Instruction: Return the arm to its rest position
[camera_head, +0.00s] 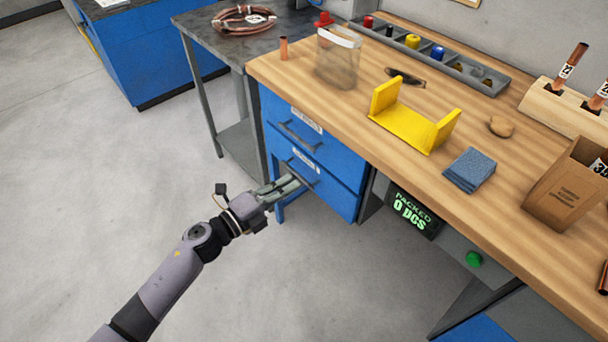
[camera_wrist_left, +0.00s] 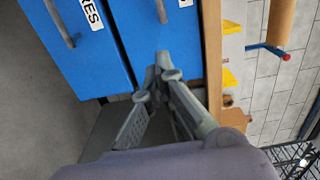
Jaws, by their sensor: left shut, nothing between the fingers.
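My left arm comes in from the lower left in the head view. Its gripper (camera_head: 301,183) is shut and empty, in front of the blue drawer unit (camera_head: 333,193) under the workbench. In the left wrist view the gripper (camera_wrist_left: 155,80) shows its fingertips together, with the blue drawer fronts (camera_wrist_left: 95,75) beyond. I cannot tell from these views whether the fingertips touch the drawer front or its handle. Both drawers look closed. My right gripper is in neither view.
A grey table (camera_head: 200,28) with a copper coil stands left. The floor at left is clear.

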